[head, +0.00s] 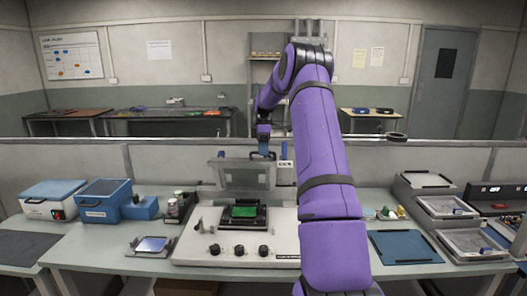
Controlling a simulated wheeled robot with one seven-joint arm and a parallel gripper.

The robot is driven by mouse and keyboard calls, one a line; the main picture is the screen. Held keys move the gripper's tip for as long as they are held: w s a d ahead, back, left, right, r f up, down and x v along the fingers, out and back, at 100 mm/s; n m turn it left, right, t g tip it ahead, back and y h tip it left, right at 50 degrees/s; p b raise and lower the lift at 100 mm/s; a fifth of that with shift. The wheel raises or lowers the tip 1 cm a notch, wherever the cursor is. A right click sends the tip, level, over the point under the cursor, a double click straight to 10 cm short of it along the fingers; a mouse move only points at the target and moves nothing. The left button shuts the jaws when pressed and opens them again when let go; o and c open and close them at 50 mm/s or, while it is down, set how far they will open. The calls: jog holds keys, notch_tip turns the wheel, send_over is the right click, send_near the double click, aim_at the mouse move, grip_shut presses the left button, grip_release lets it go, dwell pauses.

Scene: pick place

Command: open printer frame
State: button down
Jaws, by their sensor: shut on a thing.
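The printer (195,245) is a pale flat unit in the middle of the bench, with several dark knobs along its front. A green board (245,212) sits in a dark holder on its bed. The printer frame (236,175), a greyish see-through panel, stands raised and tilted above the rear of the bed. My gripper (264,152) is at the frame's top edge and shut on the frame there. The fingertips are small in view, and the exact grip is hard to make out. My purple arm hides the printer's right side.
Blue boxes (105,202) and small bottles stand left of the printer. A small tray (150,245) lies at its front left. A blue mat (404,247) and grey trays (470,243) are on the right. A low partition (90,158) runs behind the bench.

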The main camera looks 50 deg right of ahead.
jog(key=c, duration=1.2)
grip_release()
jog(key=shift+w+d+f, duration=0.1)
jog(key=shift+d+f, duration=0.1)
jog(key=shift+f, duration=0.3)
jog(key=shift+o, duration=0.2)
jog(key=shift+a+r, duration=0.1)
jog(key=shift+r, duration=0.2)
jog(key=v, duration=1)
jog(key=shift+r, duration=0.25)
jog(key=shift+w, duration=0.15)
